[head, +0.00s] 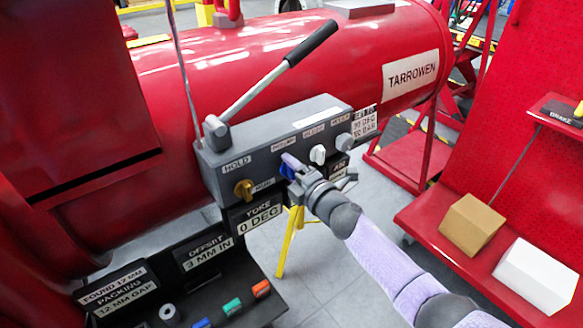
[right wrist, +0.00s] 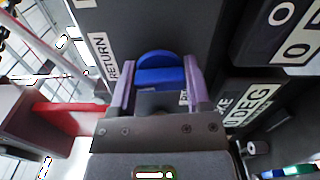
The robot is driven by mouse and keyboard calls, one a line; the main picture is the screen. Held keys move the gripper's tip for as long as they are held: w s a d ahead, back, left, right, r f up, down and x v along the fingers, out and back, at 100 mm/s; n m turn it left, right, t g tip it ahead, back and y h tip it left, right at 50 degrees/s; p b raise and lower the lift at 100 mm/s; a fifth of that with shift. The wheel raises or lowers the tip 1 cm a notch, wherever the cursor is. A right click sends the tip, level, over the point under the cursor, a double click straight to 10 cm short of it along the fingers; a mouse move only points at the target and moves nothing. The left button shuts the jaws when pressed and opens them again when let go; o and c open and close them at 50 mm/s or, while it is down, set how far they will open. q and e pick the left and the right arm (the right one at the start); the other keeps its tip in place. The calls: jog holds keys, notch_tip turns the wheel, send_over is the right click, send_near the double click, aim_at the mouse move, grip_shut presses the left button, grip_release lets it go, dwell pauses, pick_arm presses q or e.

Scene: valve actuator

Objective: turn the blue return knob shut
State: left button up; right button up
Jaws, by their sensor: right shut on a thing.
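In the right wrist view the blue knob (right wrist: 160,70) lies between the two purple fingers (right wrist: 160,78), beside a RETURN label (right wrist: 107,60). The fingers hide part of the knob in the head view. My left gripper is not in view.
A lever with a black grip (head: 312,44) rises from the box's top. A grey knob (head: 344,142) sits at its right end. Below left, a dark tray (head: 235,285) holds small coloured parts. A red bench (head: 425,215) at right carries a brown box (head: 472,225) and a white box (head: 535,275).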

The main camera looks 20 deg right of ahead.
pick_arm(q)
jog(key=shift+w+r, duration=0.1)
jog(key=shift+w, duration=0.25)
pick_arm(e)
jog(key=shift+m, duration=0.3)
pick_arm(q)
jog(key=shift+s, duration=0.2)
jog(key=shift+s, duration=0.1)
pick_arm(e)
jog(key=o, duration=1.3)
jog(key=shift+s+d, duration=0.15)
jog(key=shift+s, duration=0.15)
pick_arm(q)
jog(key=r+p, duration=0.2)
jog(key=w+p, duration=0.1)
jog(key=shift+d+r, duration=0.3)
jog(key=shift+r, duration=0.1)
pick_arm(e)
jog(key=v, duration=0.9)
jog(key=shift+s, duration=0.15)
